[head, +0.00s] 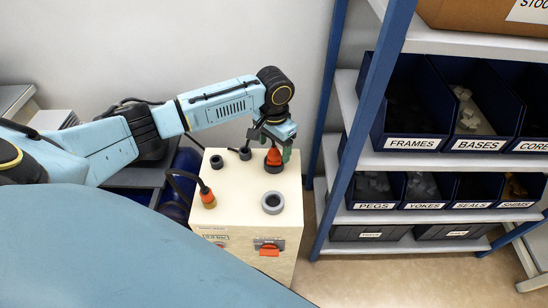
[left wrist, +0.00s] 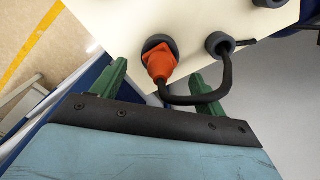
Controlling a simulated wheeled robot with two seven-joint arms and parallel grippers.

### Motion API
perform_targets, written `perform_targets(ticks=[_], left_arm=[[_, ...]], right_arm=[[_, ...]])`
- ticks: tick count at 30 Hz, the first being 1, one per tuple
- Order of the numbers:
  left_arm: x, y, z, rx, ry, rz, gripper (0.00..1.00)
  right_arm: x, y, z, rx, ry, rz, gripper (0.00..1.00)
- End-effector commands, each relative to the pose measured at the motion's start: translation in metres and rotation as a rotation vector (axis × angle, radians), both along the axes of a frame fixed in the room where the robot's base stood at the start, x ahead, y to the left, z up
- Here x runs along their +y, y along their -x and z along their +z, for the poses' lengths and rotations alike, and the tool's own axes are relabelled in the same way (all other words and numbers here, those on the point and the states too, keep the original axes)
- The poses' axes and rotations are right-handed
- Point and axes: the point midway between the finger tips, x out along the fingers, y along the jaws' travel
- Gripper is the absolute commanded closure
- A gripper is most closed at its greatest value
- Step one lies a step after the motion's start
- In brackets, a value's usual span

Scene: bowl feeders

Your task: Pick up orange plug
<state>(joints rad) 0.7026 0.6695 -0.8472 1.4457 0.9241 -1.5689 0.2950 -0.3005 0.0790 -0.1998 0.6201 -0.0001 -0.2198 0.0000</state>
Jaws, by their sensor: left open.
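The cream box (head: 235,222) carries two orange plugs on its top. One orange plug (head: 273,157) stands in a dark round socket near the back right corner. My left gripper (head: 272,143) is open at this plug, with its green fingers close to it. In the left wrist view the orange plug (left wrist: 160,62) shows in the gap between the fingertips (left wrist: 160,76), with no clear contact. A black cable (left wrist: 225,85) loops beside it to a dark round fitting (left wrist: 219,43). The other orange plug (head: 208,199) stands near the left edge with a black cable. My right gripper is not in view.
A grey ring (head: 272,203) and a dark socket (head: 216,161) are on the box top. An orange-red switch (head: 268,249) is on its front. A shelf rack with labelled blue bins (head: 410,143) stands to the right; its blue post (head: 365,110) is near the box.

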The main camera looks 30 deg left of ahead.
Motion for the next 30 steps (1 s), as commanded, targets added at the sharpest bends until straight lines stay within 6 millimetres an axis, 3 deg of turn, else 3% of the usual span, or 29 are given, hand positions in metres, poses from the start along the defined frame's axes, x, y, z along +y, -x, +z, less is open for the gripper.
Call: perform_targets(ticks=[6,15,26,30], left_arm=[[0.000,-0.003,-0.030,0.000,-0.001,-0.001,0.27],[0.000,-0.003,-0.034,-0.001,-0.001,-0.001,0.28],[0.000,-0.003,-0.033,-0.001,-0.001,-0.001,0.75],[0.000,-0.003,-0.033,-0.001,-0.001,-0.001,0.76]], right_arm=[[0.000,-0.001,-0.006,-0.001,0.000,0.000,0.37],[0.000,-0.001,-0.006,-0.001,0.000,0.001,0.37],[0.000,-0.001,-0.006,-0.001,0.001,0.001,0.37],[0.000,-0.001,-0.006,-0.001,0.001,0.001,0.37]])
